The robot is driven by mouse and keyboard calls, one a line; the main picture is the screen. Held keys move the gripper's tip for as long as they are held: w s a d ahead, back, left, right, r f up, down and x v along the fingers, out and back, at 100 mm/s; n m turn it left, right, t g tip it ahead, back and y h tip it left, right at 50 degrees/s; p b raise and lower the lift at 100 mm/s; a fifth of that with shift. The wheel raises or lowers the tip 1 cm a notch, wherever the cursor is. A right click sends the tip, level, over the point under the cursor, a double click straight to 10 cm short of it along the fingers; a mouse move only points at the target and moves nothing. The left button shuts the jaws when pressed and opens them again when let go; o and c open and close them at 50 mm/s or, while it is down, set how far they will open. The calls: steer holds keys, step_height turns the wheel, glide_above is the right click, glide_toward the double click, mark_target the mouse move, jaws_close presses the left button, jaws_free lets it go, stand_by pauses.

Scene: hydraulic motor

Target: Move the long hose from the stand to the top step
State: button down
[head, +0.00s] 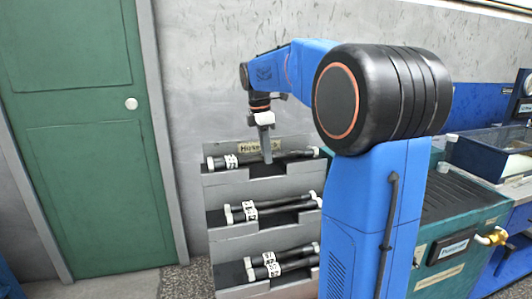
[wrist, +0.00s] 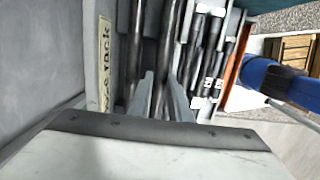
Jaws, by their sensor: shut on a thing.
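My gripper (head: 267,155) points down at the top step (head: 222,181) of the grey rack. Its two fingers (wrist: 160,97) are shut on a black hose (wrist: 166,50) in the wrist view. In the head view this hose (head: 292,155) lies at or just above the top step, its far end to the right. Another black hose (wrist: 136,50) lies beside it, nearer the label plate. A white tag with dark marks (head: 231,161) shows on the top step's left part. I cannot tell whether the held hose touches the step. No separate stand is clearly recognisable.
The middle step holds black hoses (head: 275,207) with white ends, and the bottom step holds more (head: 285,262). A green door (head: 75,130) is at left. A green machine (head: 465,215) stands at right. The rack's label plate (wrist: 104,60) is close to my fingers.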

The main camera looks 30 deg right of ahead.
steer(key=shift+f, duration=0.2)
steer(key=c, duration=1.6)
jaws_free()
steer(key=shift+o, duration=0.2)
step_height(320, 180, up, 17)
steer(key=a, duration=0.2)
steer(key=shift+w, duration=0.3)
steer(key=shift+s, duration=0.1)
